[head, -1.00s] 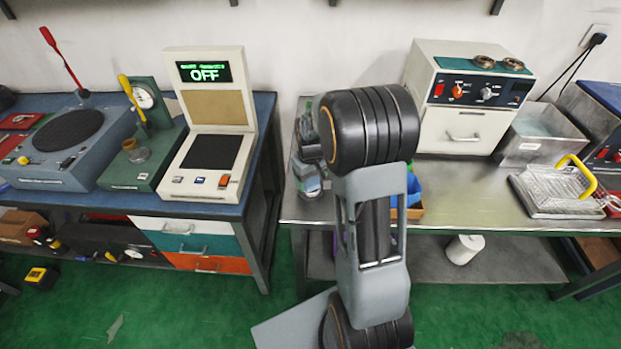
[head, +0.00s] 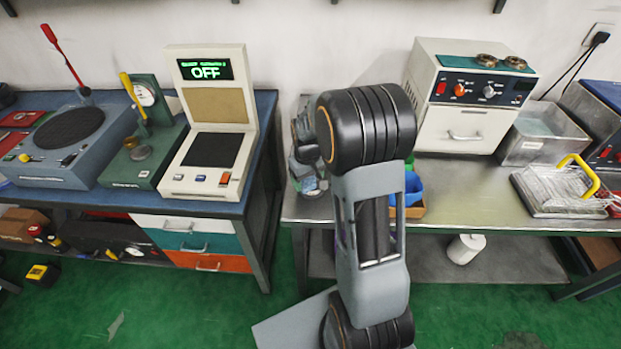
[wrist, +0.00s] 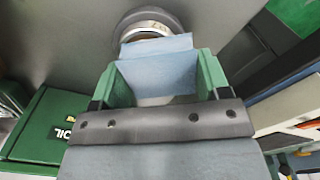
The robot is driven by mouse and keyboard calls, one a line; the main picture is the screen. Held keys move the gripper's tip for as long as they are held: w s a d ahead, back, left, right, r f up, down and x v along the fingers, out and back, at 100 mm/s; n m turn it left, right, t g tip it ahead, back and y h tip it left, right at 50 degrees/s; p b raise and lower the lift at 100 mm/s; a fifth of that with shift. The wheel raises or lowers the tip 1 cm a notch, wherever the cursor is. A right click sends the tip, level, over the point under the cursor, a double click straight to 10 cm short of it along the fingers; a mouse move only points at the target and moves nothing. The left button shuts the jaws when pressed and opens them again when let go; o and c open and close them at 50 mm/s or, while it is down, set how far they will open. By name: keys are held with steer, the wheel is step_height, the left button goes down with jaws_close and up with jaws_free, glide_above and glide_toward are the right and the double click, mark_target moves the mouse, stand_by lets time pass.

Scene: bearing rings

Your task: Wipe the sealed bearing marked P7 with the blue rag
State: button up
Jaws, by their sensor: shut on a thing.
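My gripper (wrist: 160,82) shows in the wrist view with its green fingers shut on the pale blue rag (wrist: 158,75). The rag spreads out between and beyond the fingers. A metal bearing ring (wrist: 150,24) with a dark mark on its rim lies just beyond the rag on a grey surface. The mark is too small to read surely, though it may end in a 7. The rag overlaps the ring's near side in this view; I cannot tell whether they touch. In the head view my arm largely hides the work spot.
A green box (wrist: 40,125) lies at the left in the wrist view. Two rings (head: 500,61) lie on the cream oven (head: 462,128). A wire basket (head: 560,190) stands right; the steel bench (head: 470,185) between is clear.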

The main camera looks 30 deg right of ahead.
steer(key=shift+a, duration=0.15)
steer(key=shift+s+d+f, duration=0.1)
steer(key=shift+s+d, duration=0.25)
steer(key=shift+d, duration=0.3)
steer(key=shift+s+d, duration=0.35)
steer(key=shift+d, duration=0.25)
steer(key=shift+w+a, duration=0.1)
steer(key=shift+w+a, duration=0.8)
steer(key=shift+a, duration=0.15)
steer(key=shift+s+d, duration=0.1)
steer(key=shift+d, duration=0.1)
